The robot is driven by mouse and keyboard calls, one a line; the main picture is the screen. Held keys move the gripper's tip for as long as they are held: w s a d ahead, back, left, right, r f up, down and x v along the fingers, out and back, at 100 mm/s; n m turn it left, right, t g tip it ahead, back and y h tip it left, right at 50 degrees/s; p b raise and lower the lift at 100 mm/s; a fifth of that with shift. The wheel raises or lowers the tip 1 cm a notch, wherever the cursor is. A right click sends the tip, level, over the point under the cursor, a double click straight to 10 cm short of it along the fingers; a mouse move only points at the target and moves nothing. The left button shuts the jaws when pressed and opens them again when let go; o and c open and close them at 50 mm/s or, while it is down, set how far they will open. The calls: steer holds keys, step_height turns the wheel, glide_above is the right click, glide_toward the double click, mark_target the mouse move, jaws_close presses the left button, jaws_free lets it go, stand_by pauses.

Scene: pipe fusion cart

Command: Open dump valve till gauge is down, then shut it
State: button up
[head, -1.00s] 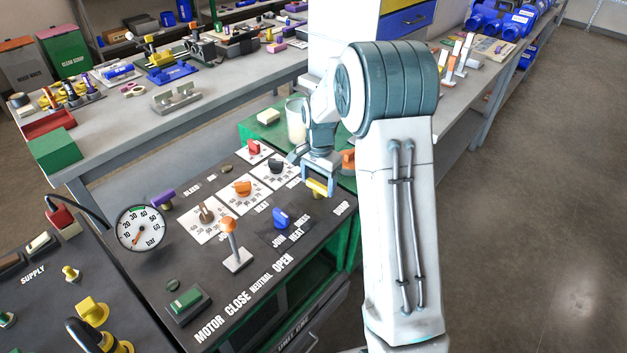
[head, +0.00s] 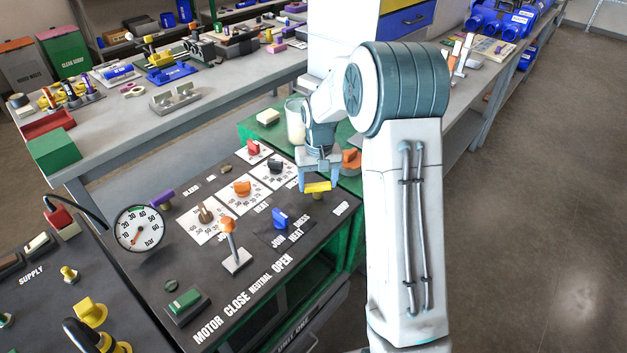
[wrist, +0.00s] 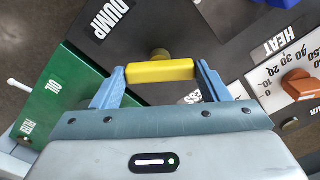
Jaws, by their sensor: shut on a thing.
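The dump valve's yellow handle (head: 318,187) stands on the right end of the dark cart panel. My gripper (head: 319,184) reaches down to it, its two blue fingers at the handle's two ends. In the wrist view the yellow handle (wrist: 160,71) lies across between the fingertips, above its round stem, and my gripper (wrist: 160,76) is shut on it. The DUMP label (wrist: 112,18) is beside it. The round white gauge (head: 139,229), marked in bar, is at the panel's left; its orange needle points to the lower left, near the low end of the scale.
An orange-knobbed lever (head: 231,237), a blue knob (head: 281,218) and an orange dial (head: 242,188) stand on the panel left of my gripper. A green oil unit (wrist: 60,100) with a jar (head: 296,120) is close behind. A grey workbench (head: 180,122) lies beyond.

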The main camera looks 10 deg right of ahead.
mark_target(316, 184)
steer(key=n, duration=0.3)
steer(key=shift+w+a+r+n, duration=0.1)
steer(key=shift+w+r+n, duration=0.05)
steer(key=shift+n, duration=0.25)
steer(key=shift+n+p, duration=0.35)
steer(key=shift+n, duration=1.45)
steer(key=shift+a, duration=0.1)
steer(key=o, duration=1)
steer(key=shift+a, duration=0.1)
steer(key=shift+d, duration=0.25)
step_height(316, 184, up, 14)
steer(key=shift+a+f, duration=0.1)
steer(key=shift+a, duration=0.05)
